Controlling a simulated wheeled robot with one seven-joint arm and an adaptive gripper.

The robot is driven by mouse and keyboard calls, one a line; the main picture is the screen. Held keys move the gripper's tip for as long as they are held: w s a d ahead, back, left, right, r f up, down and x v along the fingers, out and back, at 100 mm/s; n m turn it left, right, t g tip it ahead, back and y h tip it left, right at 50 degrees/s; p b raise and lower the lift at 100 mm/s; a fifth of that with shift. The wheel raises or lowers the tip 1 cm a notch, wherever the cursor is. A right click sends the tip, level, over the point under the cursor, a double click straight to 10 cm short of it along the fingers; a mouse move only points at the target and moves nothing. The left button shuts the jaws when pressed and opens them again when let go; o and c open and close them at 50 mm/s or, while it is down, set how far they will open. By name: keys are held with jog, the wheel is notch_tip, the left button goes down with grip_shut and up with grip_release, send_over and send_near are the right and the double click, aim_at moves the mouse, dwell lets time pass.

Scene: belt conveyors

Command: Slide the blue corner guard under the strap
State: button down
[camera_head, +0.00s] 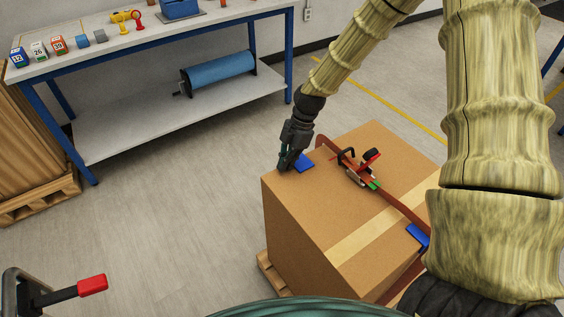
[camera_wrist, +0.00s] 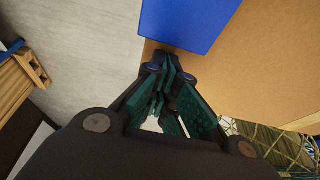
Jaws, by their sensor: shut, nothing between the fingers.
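A blue corner guard (camera_head: 304,162) lies on the top of the cardboard box (camera_head: 300,210), at its far left edge. It also shows in the wrist view (camera_wrist: 190,22), just beyond my fingertips. My gripper (camera_head: 287,166) is shut and empty, pointing down at the box's left edge beside the guard; I cannot tell whether it touches the guard. The red-brown strap (camera_head: 400,209) runs across the box top, with a ratchet buckle (camera_head: 359,173) in the middle. The strap's far end passes close to the guard's right side. A second blue corner guard (camera_head: 418,236) sits at the strap on the near right edge.
The box stands on a wooden pallet (camera_head: 272,275). A workbench (camera_head: 110,38) with small cubes, a blue box and tools stands at the back left, with a blue roller (camera_head: 218,72) on its lower shelf. The floor left of the box is clear.

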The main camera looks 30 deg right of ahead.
aim_at(307, 158)
jog(key=shift+d, duration=0.3)
jog(key=d, duration=0.4)
jog(key=w+d+p, duration=0.1)
jog(key=d, duration=0.3)
jog(key=d+p, duration=0.1)
jog(key=d, duration=0.3)
jog(key=shift+w, duration=0.4)
jog(key=a, duration=0.3)
jog(key=shift+s+a, duration=0.3)
jog(key=shift+a, duration=0.05)
jog(key=v, duration=1)
jog(key=shift+b, duration=0.35)
jog(key=shift+a, duration=0.1)
